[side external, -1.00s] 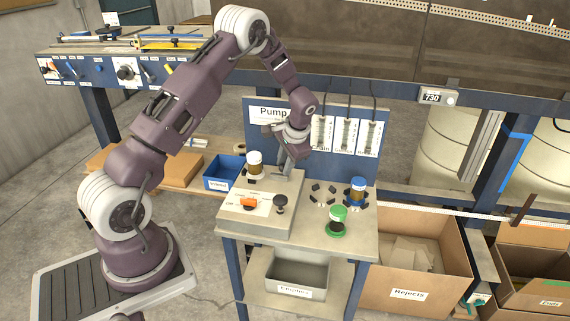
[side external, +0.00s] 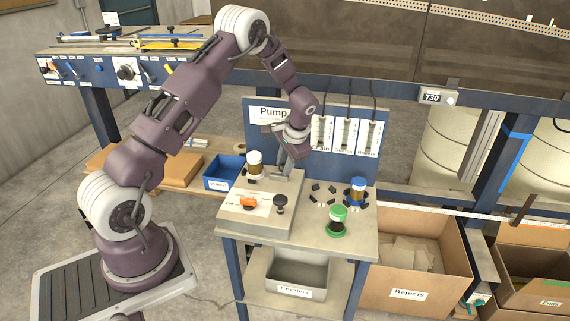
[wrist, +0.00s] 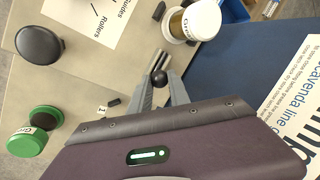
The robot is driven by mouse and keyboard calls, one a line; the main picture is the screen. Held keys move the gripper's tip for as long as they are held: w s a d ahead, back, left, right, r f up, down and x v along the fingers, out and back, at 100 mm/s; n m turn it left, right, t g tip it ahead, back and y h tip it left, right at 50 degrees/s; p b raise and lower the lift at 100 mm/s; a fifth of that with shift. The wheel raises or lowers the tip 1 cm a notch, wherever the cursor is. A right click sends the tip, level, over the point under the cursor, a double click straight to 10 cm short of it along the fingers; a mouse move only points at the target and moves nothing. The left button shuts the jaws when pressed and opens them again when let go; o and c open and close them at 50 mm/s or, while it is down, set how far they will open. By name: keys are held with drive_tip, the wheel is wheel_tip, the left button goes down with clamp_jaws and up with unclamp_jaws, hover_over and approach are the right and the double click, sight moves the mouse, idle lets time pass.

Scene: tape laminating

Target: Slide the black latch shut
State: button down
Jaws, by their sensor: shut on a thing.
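The latch's black ball knob (wrist: 160,77) shows in the wrist view, beside a short metal rod (wrist: 157,62). My gripper (wrist: 160,88) has its two grey fingers closed about the knob, one on each side. In the side external view my gripper (side external: 284,166) is low over the back right of the beige box, in front of the blue panel. The knob is too small to make out there, and whether the latch is fully shut cannot be told.
On the beige box (side external: 240,222) are an orange switch (side external: 248,202), a large black knob (side external: 281,202) and a white-lidded jar (side external: 254,163). A green-lidded jar (side external: 337,219) and a blue-lidded jar (side external: 357,190) stand to the right. The blue panel (side external: 375,165) rises behind.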

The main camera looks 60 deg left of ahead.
drive_tip(key=shift+s+a, duration=0.9)
drive_tip(key=shift+a, duration=0.05)
drive_tip(key=c, duration=1.2)
unclamp_jaws()
drive_tip(key=v, duration=0.7)
drive_tip(key=shift+d+r, duration=0.1)
drive_tip(key=shift+r, duration=0.1)
